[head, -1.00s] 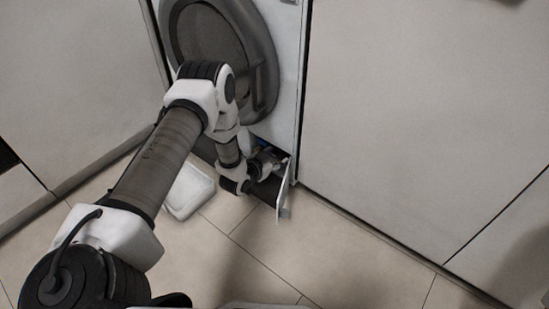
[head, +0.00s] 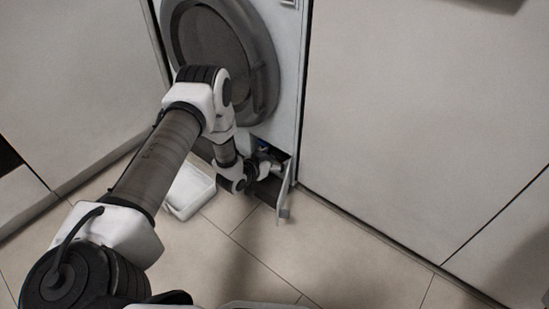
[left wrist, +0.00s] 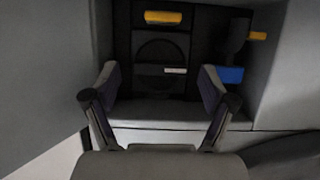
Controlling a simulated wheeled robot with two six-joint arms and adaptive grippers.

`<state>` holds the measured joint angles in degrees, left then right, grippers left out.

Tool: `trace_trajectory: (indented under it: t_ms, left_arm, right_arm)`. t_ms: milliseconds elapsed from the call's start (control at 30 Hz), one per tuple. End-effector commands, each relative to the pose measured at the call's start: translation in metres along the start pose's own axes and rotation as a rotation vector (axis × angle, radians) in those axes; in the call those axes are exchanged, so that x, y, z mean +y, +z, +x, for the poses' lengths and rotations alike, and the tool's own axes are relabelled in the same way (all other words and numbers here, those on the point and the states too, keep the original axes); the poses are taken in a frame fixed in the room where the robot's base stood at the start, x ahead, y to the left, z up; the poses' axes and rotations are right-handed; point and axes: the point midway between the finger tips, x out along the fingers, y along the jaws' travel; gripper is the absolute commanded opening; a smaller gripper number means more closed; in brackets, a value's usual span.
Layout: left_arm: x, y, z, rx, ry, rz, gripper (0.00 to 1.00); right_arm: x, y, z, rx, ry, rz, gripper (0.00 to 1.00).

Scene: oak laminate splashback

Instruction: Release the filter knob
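The filter knob (left wrist: 160,52) is a dark round part with a pale bar across its lower edge. It sits in a dark recess at the foot of the washing machine (head: 285,60). In the left wrist view my left gripper (left wrist: 160,80) is open, with one finger on each side in front of the knob and a gap to it between them. In the head view my left gripper (head: 270,166) is at the recess opening, beside the open flap (head: 284,192); the knob is hidden there. My right gripper is not in view.
A white tray (head: 190,192) lies on the tiled floor left of my wrist. In the recess are a yellow part (left wrist: 163,17), a blue part (left wrist: 230,74) and an orange tab (left wrist: 257,36). Cabinet fronts (head: 420,110) flank the machine; the floor at right is clear.

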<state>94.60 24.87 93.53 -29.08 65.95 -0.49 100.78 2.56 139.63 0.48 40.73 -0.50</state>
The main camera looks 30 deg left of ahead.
Motion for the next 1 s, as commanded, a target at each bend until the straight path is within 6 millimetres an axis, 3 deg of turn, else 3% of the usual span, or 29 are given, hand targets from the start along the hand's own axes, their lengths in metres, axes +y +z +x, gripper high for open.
trace_trajectory:
  t_ms: [267, 600, 700, 1000]
  left_arm:
    - [-0.001, 0.0, -0.013, -0.001, -0.002, -0.002, 0.83]
    - [-0.001, 0.0, -0.096, 0.0, -0.003, -0.007, 0.83]
    - [-0.001, 0.0, -0.112, -0.001, -0.003, -0.004, 0.83]
    - [0.0, 0.0, -0.12, 0.001, 0.001, 0.0, 0.83]
  right_arm:
    - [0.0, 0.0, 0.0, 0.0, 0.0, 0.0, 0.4]
    - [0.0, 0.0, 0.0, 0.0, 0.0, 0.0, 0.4]
    - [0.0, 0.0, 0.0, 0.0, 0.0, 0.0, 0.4]
    - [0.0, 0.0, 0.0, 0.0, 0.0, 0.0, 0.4]
